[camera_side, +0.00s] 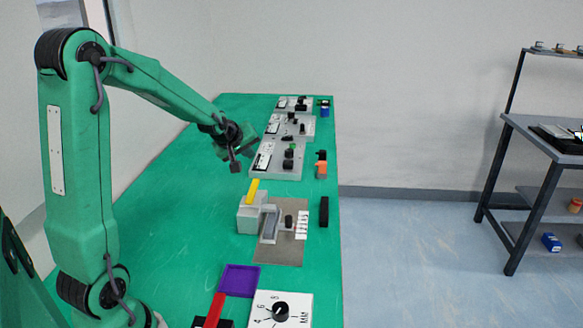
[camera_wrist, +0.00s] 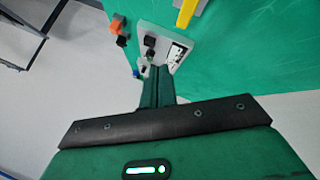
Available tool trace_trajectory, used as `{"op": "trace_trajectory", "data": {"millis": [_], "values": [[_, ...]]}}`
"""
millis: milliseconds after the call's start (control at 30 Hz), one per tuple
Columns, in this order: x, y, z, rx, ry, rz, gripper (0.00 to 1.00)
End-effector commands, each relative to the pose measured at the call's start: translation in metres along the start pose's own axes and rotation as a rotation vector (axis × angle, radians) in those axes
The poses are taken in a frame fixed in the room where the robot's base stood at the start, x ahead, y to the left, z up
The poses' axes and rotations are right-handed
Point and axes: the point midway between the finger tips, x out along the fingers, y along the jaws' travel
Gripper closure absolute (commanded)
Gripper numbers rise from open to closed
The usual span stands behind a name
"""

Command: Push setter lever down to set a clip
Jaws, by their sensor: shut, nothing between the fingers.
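A yellow lever (camera_side: 252,191) tilts up from a grey block (camera_side: 248,215) in the side view, most likely the setter lever. The block stands at the left of a grey-brown plate (camera_side: 289,257). A row of small white pieces (camera_side: 301,224), which may be clips, lies on the plate's right. The yellow lever also shows at the top edge of the wrist view (camera_wrist: 186,12), partly cut off. My gripper (camera_side: 236,165) is shut and empty, above the table, behind and a little left of the lever, not touching it. Its fingers also show in the wrist view (camera_wrist: 157,88).
Several grey panels with black knobs (camera_side: 275,160) line the table behind the lever. An orange-and-black part (camera_side: 321,165) and a black block (camera_side: 324,211) stand at the right edge. In front are a purple tray (camera_side: 239,280) and a white dial plate (camera_side: 282,310). The table's left is clear.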

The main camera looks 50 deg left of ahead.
Motion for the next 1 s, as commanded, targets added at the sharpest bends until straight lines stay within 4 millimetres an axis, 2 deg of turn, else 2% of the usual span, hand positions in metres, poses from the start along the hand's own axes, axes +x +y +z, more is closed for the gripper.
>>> {"op": "trace_trajectory", "data": {"millis": [367, 1000], "values": [[0.013, -0.01, 0.01, 0.001, -0.002, -0.002, 1.0], [0.056, -0.04, 0.042, 0.001, -0.002, -0.002, 1.0]]}}
